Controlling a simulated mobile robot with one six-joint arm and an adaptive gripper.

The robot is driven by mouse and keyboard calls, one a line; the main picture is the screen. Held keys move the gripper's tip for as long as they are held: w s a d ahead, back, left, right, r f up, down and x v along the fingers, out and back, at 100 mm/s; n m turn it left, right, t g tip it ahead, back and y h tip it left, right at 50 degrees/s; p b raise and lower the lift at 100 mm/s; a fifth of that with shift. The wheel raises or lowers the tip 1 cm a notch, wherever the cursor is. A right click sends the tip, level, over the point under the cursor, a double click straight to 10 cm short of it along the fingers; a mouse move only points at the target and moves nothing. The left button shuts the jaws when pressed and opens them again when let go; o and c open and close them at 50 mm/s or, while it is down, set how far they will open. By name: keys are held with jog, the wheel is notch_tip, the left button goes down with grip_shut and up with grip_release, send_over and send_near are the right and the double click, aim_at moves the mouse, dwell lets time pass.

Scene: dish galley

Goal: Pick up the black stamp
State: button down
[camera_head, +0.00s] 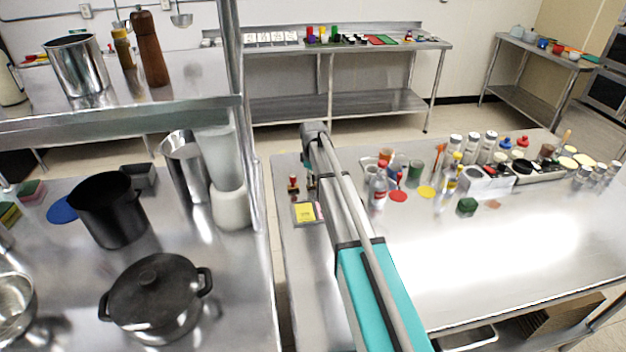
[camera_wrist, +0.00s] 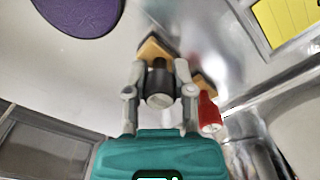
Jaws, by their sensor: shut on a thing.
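The black stamp (camera_wrist: 160,84) shows in the wrist view, with a dark round handle and what looks like a tan wooden base (camera_wrist: 152,48) beyond it. My gripper (camera_wrist: 160,72) has one finger on each side of the handle and is shut on it. A red-handled stamp (camera_wrist: 209,112) with a tan base stands close beside the right finger. In the head view, a small red-topped stamp (camera_head: 293,184) shows left of my arm. My arm hides the black stamp and the fingers there. I cannot tell whether the black stamp's base touches the table.
A yellow pad (camera_head: 304,212) in a shallow tray lies near the table's left edge; it shows in the wrist view (camera_wrist: 288,18) too. A purple disc (camera_wrist: 80,12) lies at upper left there. Bottles and jars (camera_head: 455,150) crowd right of my arm. The front right table is clear.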

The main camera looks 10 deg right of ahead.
jog(key=shift+r+p, duration=1.45)
jog(key=shift+r, duration=0.15)
jog(key=s+d+r+p, duration=0.3)
jog(key=s+r+p, duration=0.6)
jog(key=s, duration=0.4)
jog(key=shift+s+d+r+p, duration=0.3)
jog(key=shift+p, duration=0.05)
